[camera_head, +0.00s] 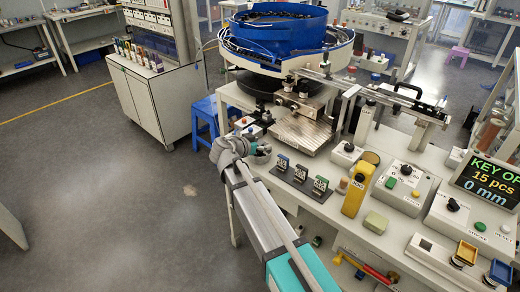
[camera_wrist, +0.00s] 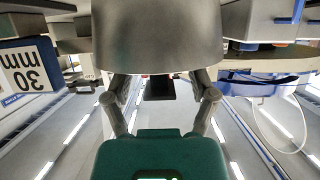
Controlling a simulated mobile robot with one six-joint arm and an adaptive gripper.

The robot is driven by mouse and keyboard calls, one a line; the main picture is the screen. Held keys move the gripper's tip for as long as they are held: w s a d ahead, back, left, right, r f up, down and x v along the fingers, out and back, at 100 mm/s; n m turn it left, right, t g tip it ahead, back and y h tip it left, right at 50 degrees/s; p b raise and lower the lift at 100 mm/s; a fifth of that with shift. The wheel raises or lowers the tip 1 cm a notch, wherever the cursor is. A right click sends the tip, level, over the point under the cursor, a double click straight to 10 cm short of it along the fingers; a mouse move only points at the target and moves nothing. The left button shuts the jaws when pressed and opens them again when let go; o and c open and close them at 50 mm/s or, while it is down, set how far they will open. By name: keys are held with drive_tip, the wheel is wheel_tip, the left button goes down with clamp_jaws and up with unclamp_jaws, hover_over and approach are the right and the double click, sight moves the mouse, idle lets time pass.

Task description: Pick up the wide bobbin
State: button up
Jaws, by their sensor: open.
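I cannot pick out the wide bobbin for certain. My gripper (camera_head: 260,155) is at the left edge of the bench, left of the small labelled stands and well apart from that piece. In the wrist view my open gripper (camera_wrist: 160,98) shows jointed fingers on both sides. A dark block (camera_wrist: 158,88) shows between them, and I cannot tell what it is. No bobbin is recognisable in the wrist view.
A blue bowl feeder (camera_head: 275,32) rises behind. An upside-down "30 mm" sign (camera_wrist: 28,75) shows in the wrist view. Floor at left is clear.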

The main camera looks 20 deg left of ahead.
idle(0.4)
drive_tip(key=c, duration=1)
drive_tip(key=shift+r, duration=0.2)
wheel_tip(320, 180, up, 2)
drive_tip(key=shift+r+p, duration=0.1)
drive_tip(key=shift+p, duration=1.15)
drive_tip(key=s+d+r+p, duration=0.2)
drive_tip(key=s+r+p, duration=0.1)
drive_tip(key=s, duration=0.1)
drive_tip(key=s+d+r+p, duration=0.2)
drive_tip(key=s+r+p, duration=0.2)
drive_tip(key=s+d+r+p, duration=0.2)
drive_tip(key=s+r+p, duration=0.1)
drive_tip(key=s, duration=0.1)
drive_tip(key=shift+s+d+r, duration=0.25)
